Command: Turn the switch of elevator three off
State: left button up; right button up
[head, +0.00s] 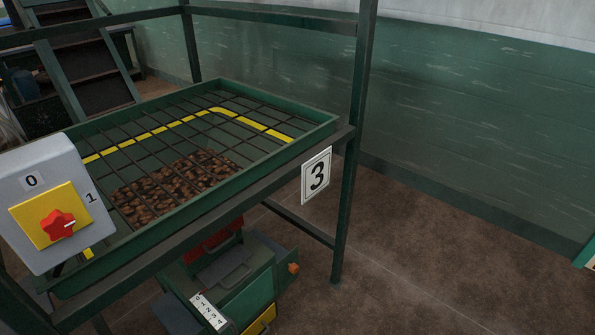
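A grey switch box (36,165) is at the left edge, in front of the frame of the unit with the number 3 sign (317,175). It has a yellow plate (30,214) with a red rotary knob (56,226). A "0" label (31,180) sits above the plate and a "1" label (90,197) to its right. The white mark on the knob points right, roughly to the "1" side and away from "0". Neither of my grippers is in view.
Behind the box is a green hopper (290,143) with a grid over brown material. Green posts (352,190) frame it. A green machine (245,282) with a numbered plate (208,311) stands below. Brown floor (440,250) is open at the right, up to the green wall (470,130).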

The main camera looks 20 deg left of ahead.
aim_at(58, 224)
jog(key=u, duration=1.05)
